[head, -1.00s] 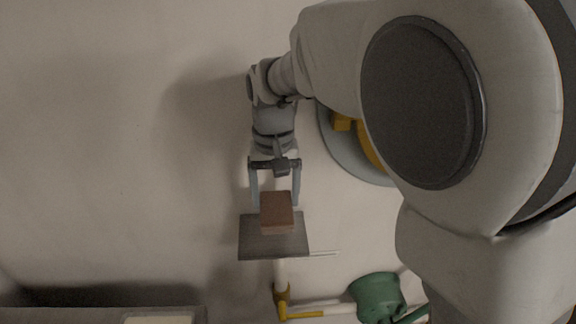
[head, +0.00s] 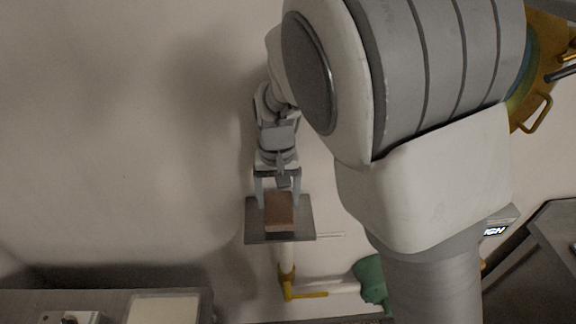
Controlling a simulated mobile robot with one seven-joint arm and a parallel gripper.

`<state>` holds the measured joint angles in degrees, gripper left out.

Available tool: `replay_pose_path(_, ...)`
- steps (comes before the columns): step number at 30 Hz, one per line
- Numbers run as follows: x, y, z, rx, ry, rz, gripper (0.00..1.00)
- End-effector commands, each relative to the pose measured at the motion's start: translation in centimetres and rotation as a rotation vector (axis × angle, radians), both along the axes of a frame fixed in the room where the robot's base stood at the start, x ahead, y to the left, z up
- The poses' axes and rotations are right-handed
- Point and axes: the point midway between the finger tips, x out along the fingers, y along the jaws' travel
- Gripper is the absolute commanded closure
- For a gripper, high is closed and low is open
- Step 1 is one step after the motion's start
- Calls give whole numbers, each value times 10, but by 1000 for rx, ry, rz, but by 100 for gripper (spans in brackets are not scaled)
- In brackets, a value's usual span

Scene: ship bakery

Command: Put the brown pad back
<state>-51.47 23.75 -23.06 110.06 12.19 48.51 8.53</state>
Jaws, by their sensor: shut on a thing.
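The brown pad (head: 280,213) is a small reddish-brown block near the middle of the head view. My gripper (head: 278,199) reaches down from above in the picture, with one finger at each side of the pad's upper end, and is shut on it. The pad shows in front of a grey square plate (head: 256,225), with bare plate to its left and right. I cannot tell whether the pad touches the plate. The fingertips are partly hard to make out against the plate.
Below the plate is a white pipe with a yellow valve handle (head: 305,295). A green object (head: 371,279) is partly hidden behind my arm. A grey counter (head: 205,303) with a pale panel is at the lower left. The wall left of the plate is bare.

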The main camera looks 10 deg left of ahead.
Motion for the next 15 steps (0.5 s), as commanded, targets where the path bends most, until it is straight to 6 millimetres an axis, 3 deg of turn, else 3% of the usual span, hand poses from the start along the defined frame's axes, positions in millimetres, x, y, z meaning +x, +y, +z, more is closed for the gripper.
replay_pose_path(4, 0, 0, -15, -1, 1, -1, 65)
replay_pose_path(13, 0, 0, -17, 0, -1, 0, 65)
replay_pose_path(14, 0, 0, -16, 0, -1, 0, 15)
replay_pose_path(15, 0, 0, -16, 0, -1, 0, 7)
